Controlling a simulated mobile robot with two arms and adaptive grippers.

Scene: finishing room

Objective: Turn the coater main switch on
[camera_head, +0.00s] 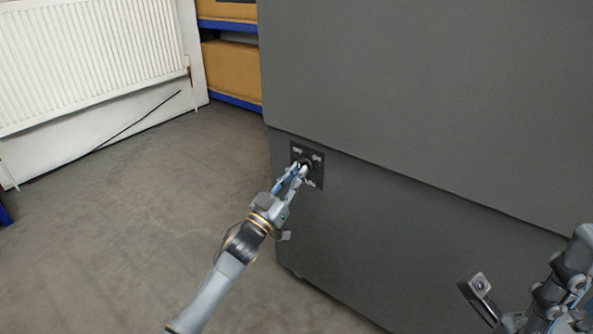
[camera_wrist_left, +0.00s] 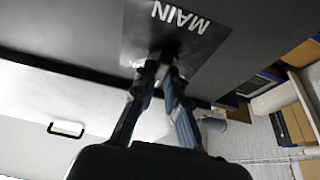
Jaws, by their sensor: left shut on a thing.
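The coater (camera_head: 420,100) is a large dark grey cabinet filling the right of the head view. Its main switch plate (camera_head: 319,181) is a small dark panel with white lettering, low on the left of its front. In the left wrist view the plate (camera_wrist_left: 205,49) reads MAIN, upside down. My left gripper (camera_head: 303,168) is at the plate, shut on the dark switch knob (camera_wrist_left: 163,54). The fingers largely hide the knob, so its exact setting cannot be read. My right arm shows at the lower right of the head view, with its fingertips not clearly visible.
A white radiator (camera_head: 90,60) is on the wall at the left. Shelves with cardboard boxes (camera_head: 232,72) stand behind the coater's left edge. The grey floor (camera_head: 140,200) left of the coater is clear, apart from a thin dark line near the radiator.

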